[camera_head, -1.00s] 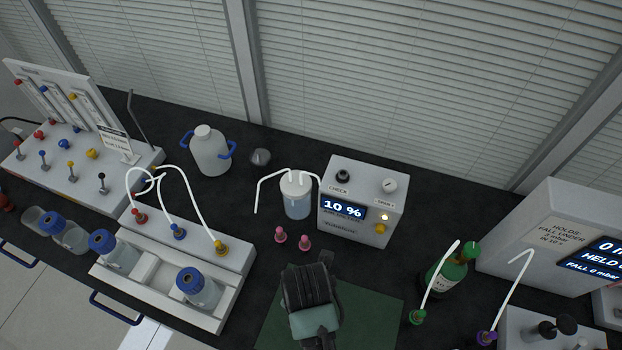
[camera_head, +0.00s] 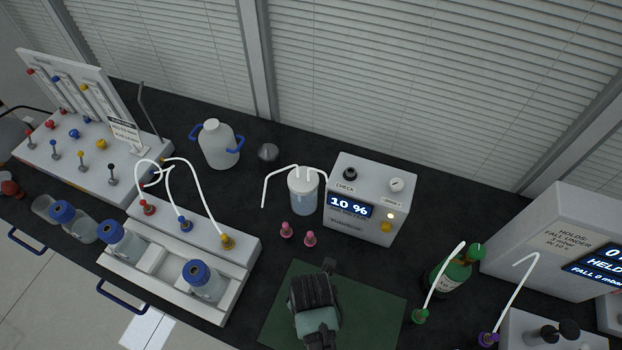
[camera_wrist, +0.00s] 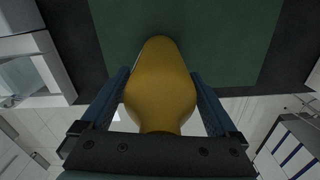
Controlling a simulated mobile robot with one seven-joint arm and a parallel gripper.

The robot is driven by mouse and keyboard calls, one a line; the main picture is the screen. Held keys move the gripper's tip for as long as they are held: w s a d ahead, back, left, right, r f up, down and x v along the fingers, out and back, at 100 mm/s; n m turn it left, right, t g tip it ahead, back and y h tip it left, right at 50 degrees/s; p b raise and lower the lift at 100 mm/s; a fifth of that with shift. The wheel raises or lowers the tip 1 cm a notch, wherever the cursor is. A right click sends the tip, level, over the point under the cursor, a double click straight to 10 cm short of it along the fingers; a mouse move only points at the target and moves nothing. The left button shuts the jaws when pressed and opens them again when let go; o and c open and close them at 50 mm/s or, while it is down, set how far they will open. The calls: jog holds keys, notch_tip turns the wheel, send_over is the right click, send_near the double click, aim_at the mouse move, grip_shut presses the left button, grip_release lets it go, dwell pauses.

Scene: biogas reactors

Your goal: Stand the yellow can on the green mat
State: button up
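The green mat (camera_head: 375,310) lies on the black bench at the lower middle of the head view. It also fills the upper part of the wrist view (camera_wrist: 235,40). My gripper (camera_head: 328,268) is over the mat, near its middle. In the wrist view, the yellow can (camera_wrist: 160,85) sits between the two blue-padded fingers of my gripper (camera_wrist: 160,75), which press close on both sides of it. The can is over the mat; I cannot tell whether its base touches it. In the head view my gripper hides the can.
Two pink-topped pieces (camera_head: 298,235) stand just behind the mat. A grey box reading 10 % (camera_head: 365,205) and a water jar (camera_head: 303,192) stand further back. A green bottle (camera_head: 447,275) is to the right, a white bottle rack (camera_head: 170,285) to the left.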

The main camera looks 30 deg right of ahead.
jog(key=shift+r, duration=0.1)
notch_tip(320, 180, up, 12)
jog(key=shift+r+b, duration=0.1)
jog(key=shift+b, duration=0.35)
